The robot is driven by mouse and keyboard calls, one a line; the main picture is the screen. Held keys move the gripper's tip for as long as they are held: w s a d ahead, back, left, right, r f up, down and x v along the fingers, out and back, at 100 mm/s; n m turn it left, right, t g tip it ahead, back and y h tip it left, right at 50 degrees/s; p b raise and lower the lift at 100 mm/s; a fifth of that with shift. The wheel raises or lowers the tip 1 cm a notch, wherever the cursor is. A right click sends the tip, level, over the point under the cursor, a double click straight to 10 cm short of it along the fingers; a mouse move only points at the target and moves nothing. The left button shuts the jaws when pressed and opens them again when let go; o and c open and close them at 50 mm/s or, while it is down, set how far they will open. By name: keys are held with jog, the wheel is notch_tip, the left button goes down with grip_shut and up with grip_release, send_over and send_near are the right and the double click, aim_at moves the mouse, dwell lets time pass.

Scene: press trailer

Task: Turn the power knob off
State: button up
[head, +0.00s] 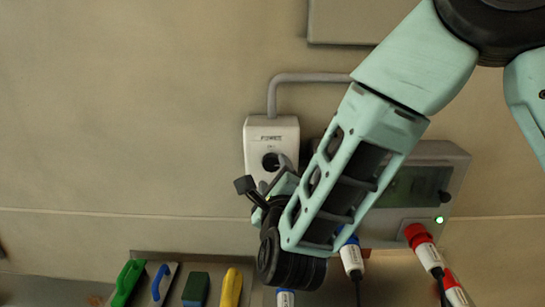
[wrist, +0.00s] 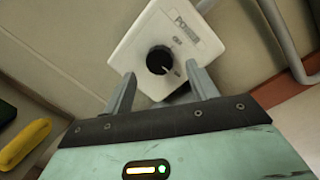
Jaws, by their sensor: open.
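The power knob (head: 270,161) is a round black dial on a white box (head: 271,130) labelled POWER, fixed to the wall in the head view. In the wrist view the knob (wrist: 159,60) sits on the white box (wrist: 140,35), with a pale pointer mark toward its lower right side. My gripper (wrist: 160,88) is open, with its two grey fingers apart just below the knob in that view. The knob appears between and beyond the fingertips, and I cannot tell whether they touch it. In the head view my arm hides the fingertips and the box's lower right part.
A grey panel (head: 457,160) with a dark screen and a green light (head: 439,219) is partly behind my arm. Below it are red plugs (head: 417,235) and a blue plug (head: 351,255). Coloured tools, including a yellow one (head: 232,288), line the lower left. The wall at left is clear.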

aim_at(272, 165)
jog(key=shift+w+a+p, duration=0.15)
jog(key=shift+w+p, duration=0.35)
jog(key=shift+w, duration=1.05)
jog(key=c, duration=1)
